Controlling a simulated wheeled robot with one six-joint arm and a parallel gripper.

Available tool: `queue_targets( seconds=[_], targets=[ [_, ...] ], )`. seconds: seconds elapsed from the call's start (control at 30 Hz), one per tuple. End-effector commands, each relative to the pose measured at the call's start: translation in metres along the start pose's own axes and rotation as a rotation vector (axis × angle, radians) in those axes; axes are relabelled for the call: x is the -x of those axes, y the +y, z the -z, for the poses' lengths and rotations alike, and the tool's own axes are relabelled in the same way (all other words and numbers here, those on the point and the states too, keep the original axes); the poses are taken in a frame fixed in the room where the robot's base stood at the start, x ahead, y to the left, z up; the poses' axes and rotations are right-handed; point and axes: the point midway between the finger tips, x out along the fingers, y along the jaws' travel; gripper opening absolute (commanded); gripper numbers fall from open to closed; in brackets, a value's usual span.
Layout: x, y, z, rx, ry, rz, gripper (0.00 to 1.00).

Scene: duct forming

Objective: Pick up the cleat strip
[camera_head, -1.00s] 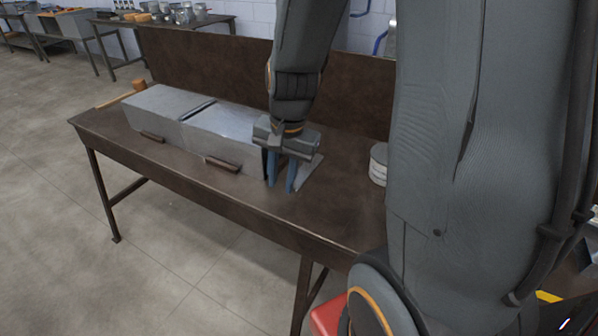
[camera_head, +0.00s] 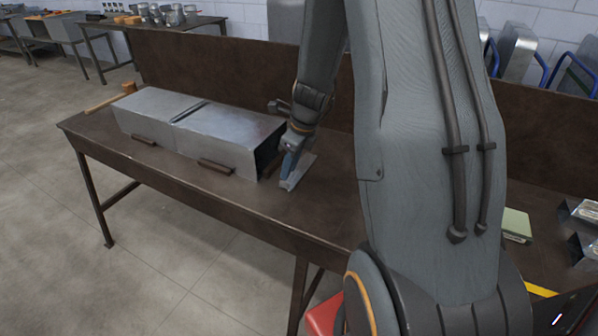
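A long grey sheet-metal duct (camera_head: 195,135) in two sections lies left of my gripper, with brown blocks (camera_head: 216,167) at its front. A mallet (camera_head: 110,98) lies at the far left. A brown backboard (camera_head: 220,70) stands behind. The bench front is clear.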

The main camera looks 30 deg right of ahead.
Motion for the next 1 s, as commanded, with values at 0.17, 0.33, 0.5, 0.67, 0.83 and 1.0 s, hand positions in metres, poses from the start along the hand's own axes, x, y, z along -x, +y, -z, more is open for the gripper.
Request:
queue_targets(
  seconds=[0.17,0.33,0.5,0.67,0.83,1.0],
  targets=[
    [-0.024,0.006,0.002,0.000,0.003,-0.003,0.24],
    [-0.042,0.005,0.001,0.002,0.002,-0.001,0.24],
    [-0.046,0.004,0.001,0.001,0.001,0.001,0.24],
    [-0.046,0.004,0.001,0.001,0.001,0.001,0.19],
    [-0.045,0.004,0.001,0.002,0.001,0.001,0.00],
    [-0.045,0.004,0.001,0.002,0.001,0.001,0.00]
  ],
)
